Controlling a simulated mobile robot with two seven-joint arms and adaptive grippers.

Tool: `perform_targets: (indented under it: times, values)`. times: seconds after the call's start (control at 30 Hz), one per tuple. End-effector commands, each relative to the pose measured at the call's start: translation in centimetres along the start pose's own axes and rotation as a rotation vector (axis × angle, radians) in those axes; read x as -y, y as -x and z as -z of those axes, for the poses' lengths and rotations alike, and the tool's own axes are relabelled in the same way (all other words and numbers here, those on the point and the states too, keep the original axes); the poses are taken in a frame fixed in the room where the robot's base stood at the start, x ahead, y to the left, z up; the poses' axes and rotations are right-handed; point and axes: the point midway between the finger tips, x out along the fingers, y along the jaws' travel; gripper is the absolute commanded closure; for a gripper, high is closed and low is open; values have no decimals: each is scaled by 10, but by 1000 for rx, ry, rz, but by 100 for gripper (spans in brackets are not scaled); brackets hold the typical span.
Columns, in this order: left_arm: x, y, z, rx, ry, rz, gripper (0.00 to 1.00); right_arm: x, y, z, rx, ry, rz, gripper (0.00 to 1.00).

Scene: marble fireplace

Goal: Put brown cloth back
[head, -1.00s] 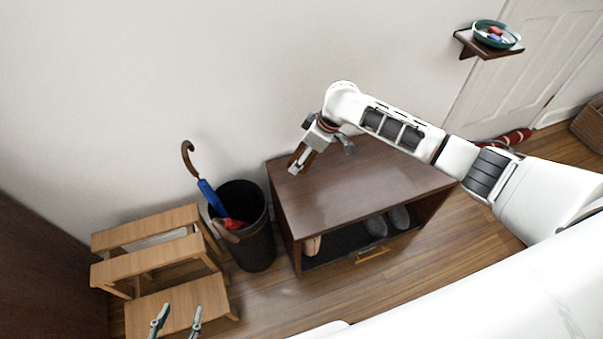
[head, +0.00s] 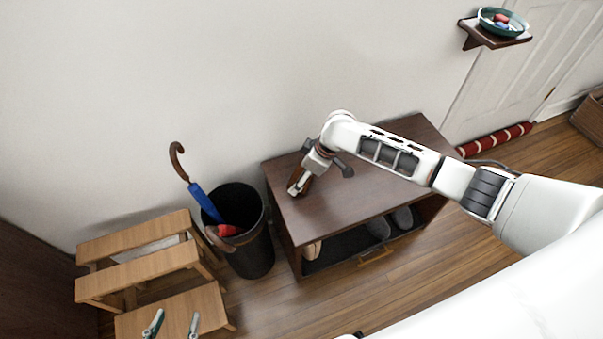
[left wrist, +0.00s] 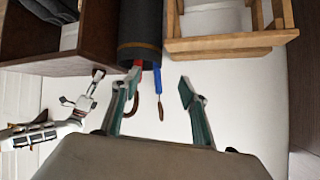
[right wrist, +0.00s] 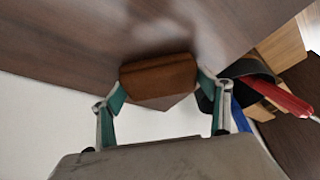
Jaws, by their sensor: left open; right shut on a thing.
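The brown cloth (right wrist: 158,76) looks like a small folded brown block. My right gripper (head: 299,186) is shut on it, with a finger at each end in the right wrist view. In the head view the cloth (head: 303,182) is partly hidden by the gripper, at the left end of the dark wooden shoe cabinet's top (head: 350,190). A dark shadow lies beside it on the wood; I cannot tell whether it touches. My left gripper (head: 174,325) is open and empty above the step stool's low step. Its fingers also show apart in the left wrist view (left wrist: 160,84).
A black bin (head: 250,245) holding a blue umbrella (head: 205,203) and something red stands left of the cabinet. A wooden step stool (head: 140,270) is further left. Shoes (head: 378,228) sit inside the cabinet. A wall shelf (head: 490,38) carries a green bowl (head: 502,22). The cabinet's right top is clear.

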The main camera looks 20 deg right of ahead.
Motion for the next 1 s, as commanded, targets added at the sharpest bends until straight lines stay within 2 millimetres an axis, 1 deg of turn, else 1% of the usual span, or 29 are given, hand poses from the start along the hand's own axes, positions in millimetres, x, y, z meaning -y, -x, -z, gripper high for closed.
perform_targets:
  times: [0.2, 0.23, 0.27, 0.3, 0.57, 0.7, 0.77, 0.9, 1.0]
  values:
    - [-2, 1, -6, 11, 1, -4, 56, 0, -3, -1, -1, 0, 0, 48]
    - [-2, 1, -6, 11, 1, -4, 56, 0, -2, -1, -1, 0, 0, 17]
    - [-3, 1, -6, 12, 2, -4, 56, 0, -2, -1, -1, 0, 0, 9]
    - [-3, 1, -7, 13, 2, -5, 56, 0, -2, -1, -1, 0, 0, 8]
    - [-3, 1, -7, 13, 2, -5, 56, 0, -2, -1, -1, 0, 0, 8]
    - [-2, 2, -5, 10, 1, -4, 56, -1, 3, 1, -2, 1, -2, 8]
    - [0, 2, 2, -1, -2, 0, 56, -2, 12, 3, -4, 2, -5, 8]
    - [6, 4, 16, -22, -10, 11, 56, -4, 40, 7, -9, 4, -9, 8]
    - [9, 5, 15, -16, -14, 16, 56, -4, 63, 8, -11, 4, -11, 8]
